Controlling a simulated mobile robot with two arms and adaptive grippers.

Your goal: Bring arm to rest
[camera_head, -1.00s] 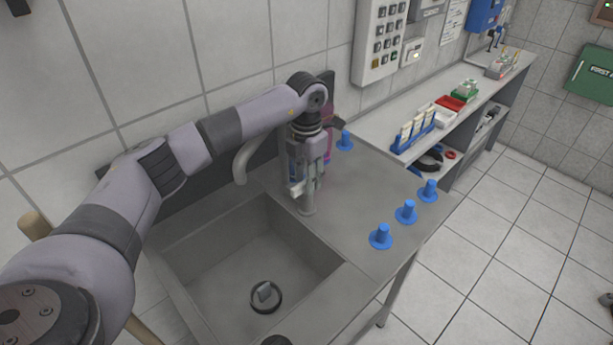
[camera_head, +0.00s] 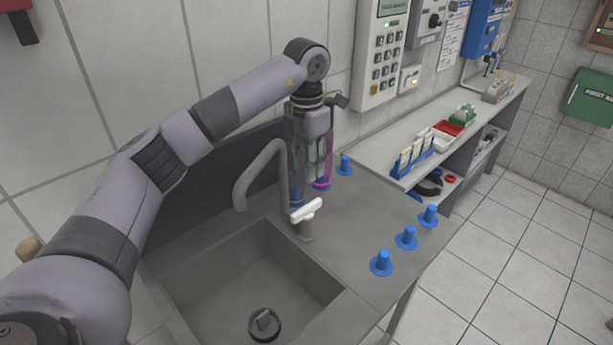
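My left arm comes in from the left and reaches over the sink counter. My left gripper (camera_head: 316,160) points down behind the faucet, beside a clear tube with a pink base (camera_head: 322,184). The faucet and the tube partly hide its fingers, so I cannot tell whether they are open or shut. The grey faucet (camera_head: 262,165) with a white handle (camera_head: 306,210) stands in front of the gripper. My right gripper is not in view.
The sink basin (camera_head: 215,305) lies at the front with a dark drain (camera_head: 264,324). Several blue pegs stand on the counter, one at the back (camera_head: 344,166) and others along the right edge (camera_head: 406,238). A side bench (camera_head: 370,155) holds a blue rack (camera_head: 412,158).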

